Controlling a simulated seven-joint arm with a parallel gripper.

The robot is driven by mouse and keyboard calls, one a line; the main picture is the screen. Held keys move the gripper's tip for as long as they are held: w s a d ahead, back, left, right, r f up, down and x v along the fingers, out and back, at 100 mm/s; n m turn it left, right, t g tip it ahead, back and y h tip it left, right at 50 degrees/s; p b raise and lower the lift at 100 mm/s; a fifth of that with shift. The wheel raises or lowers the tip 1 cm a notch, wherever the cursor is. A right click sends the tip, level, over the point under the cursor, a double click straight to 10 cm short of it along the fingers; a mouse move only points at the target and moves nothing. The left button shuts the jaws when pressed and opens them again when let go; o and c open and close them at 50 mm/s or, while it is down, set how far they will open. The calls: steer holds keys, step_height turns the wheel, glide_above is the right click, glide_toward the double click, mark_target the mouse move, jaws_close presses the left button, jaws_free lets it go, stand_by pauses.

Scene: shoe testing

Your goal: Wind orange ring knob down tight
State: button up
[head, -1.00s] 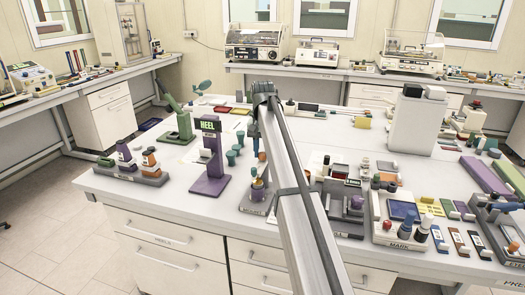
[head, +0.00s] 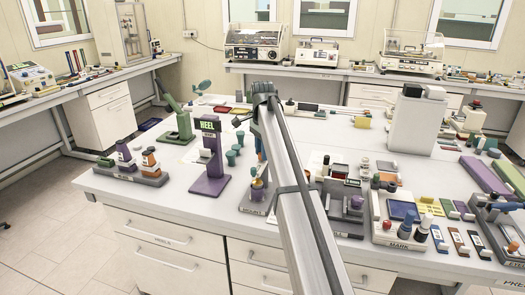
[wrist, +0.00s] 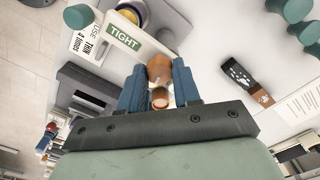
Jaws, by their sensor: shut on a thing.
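The orange ring knob (wrist: 159,68) is between the two blue fingers of my gripper (wrist: 157,83) in the wrist view. The gripper is shut on it, with one finger on each side. A smaller orange round end (wrist: 160,98) shows just below the knob in that view. A white plate (wrist: 124,29) reading "TIGHT" on green is just above left of the knob. In the head view my arm hides most of the gripper and knob; only a bit of orange (head: 259,143) shows left of the arm. I cannot tell how far down the knob sits.
A purple HEEL stand (head: 209,165) is left of my arm, with teal cups (head: 231,157) close by. A grey fixture with small coloured parts (head: 255,195) stands at the table's front edge. A dark and orange tag (wrist: 247,84) lies right of the gripper in the wrist view.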

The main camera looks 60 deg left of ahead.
steer(key=shift+m, duration=0.9)
steer(key=o, duration=1.1)
steer(key=shift+c, duration=0.2)
steer(key=shift+r, duration=0.1)
step_height(320, 180, up, 14)
